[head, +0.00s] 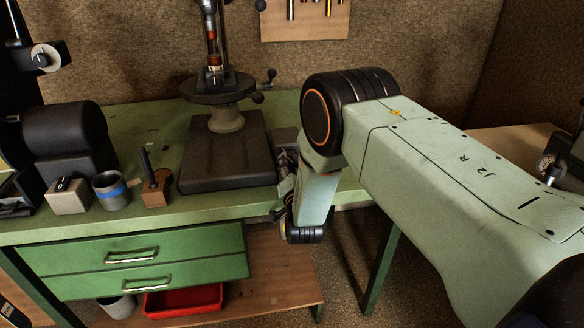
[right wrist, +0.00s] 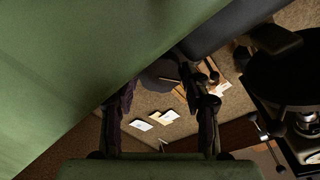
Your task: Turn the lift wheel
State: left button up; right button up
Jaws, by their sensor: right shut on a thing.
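The press stands on the green bench with a dark round table (head: 217,91) on a pale column and a dark square base (head: 226,152). My right gripper (head: 284,190) is low at the right side of this base, mostly hidden by my own wrist in the head view. In the right wrist view its two fingers (right wrist: 160,115) stand apart on either side of a dark grey rounded part (right wrist: 160,76), which I take for the lift wheel. The gripper is shut on it. Most of the wheel is hidden by the green surface and the fingers. My left gripper is not in view.
Green drawers (head: 130,272) are below. A red tray (head: 184,301) lies on the lower shelf.

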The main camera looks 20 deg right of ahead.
jog(key=m, duration=0.3)
jog(key=m+b, duration=0.1)
jog(key=m, duration=0.1)
jog(key=shift+w+r, duration=0.1)
jog(key=shift+r, duration=0.15)
jog(key=m, duration=0.4)
jog(key=shift+d+r+m+y+b, duration=0.1)
jog(key=shift+r+m+y+b, duration=0.1)
jog(key=shift+m+y+b, duration=0.15)
jog(key=o, duration=0.8)
jog(key=shift+c, duration=0.2)
jog(key=o, duration=0.4)
jog(key=shift+f, duration=0.15)
